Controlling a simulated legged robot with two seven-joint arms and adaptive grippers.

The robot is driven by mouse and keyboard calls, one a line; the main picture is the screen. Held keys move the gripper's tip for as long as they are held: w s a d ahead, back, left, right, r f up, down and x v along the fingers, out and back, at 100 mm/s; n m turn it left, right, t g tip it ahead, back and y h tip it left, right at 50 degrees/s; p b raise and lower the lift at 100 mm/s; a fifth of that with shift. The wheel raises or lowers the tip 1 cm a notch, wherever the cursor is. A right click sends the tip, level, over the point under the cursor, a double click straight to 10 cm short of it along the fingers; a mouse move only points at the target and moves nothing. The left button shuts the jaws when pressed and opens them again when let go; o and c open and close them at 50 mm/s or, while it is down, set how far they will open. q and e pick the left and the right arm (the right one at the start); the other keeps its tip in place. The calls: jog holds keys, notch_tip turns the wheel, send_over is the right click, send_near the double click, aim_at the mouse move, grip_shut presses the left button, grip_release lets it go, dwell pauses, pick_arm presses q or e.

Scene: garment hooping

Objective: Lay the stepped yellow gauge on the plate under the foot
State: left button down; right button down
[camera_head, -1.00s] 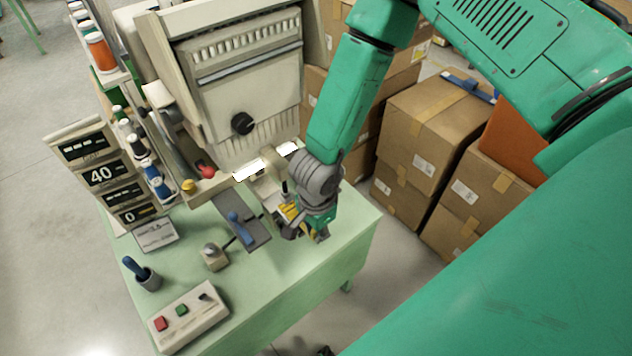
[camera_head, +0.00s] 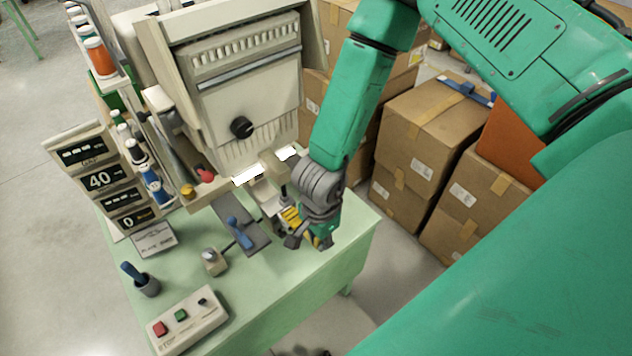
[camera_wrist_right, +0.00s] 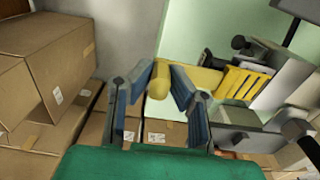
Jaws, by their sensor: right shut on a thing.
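My right gripper (camera_head: 318,238) is over the front right part of the green table, beside the machine head. In the right wrist view its blue-padded fingers (camera_wrist_right: 161,82) are closed around the rounded yellow handle of the stepped gauge (camera_wrist_right: 242,82). The gauge's slotted yellow part points right, close to a grey block (camera_wrist_right: 286,72). In the head view the yellow gauge (camera_head: 291,215) shows in part beside the gripper. The plate and foot are largely hidden by the gripper and machine parts; I cannot tell whether the gauge touches the plate. My left gripper is not in view.
The machine head (camera_head: 240,90) stands behind the work spot. Cardboard boxes (camera_head: 425,125) stand at right.

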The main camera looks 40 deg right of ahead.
jog(key=shift+s+a+r, duration=0.15)
jog(key=shift+s, duration=0.35)
jog(key=shift+s+d+r, duration=0.1)
jog(key=shift+s+r, duration=0.05)
jog(key=shift+s, duration=0.6)
jog(key=shift+s+d+r, duration=0.15)
jog(key=shift+s, duration=0.55)
jog(key=shift+s+d+r, duration=0.1)
jog(key=shift+s+r, duration=0.05)
jog(key=shift+s, duration=0.6)
jog(key=shift+a, duration=0.2)
jog(key=shift+w, duration=0.3)
jog(key=shift+w+a+f, duration=0.1)
jog(key=shift+w+a, duration=0.05)
jog(key=shift+w, duration=1.45)
jog(key=shift+w+a+f, duration=0.1)
jog(key=shift+w, duration=1.5)
jog(key=shift+f, duration=0.4)
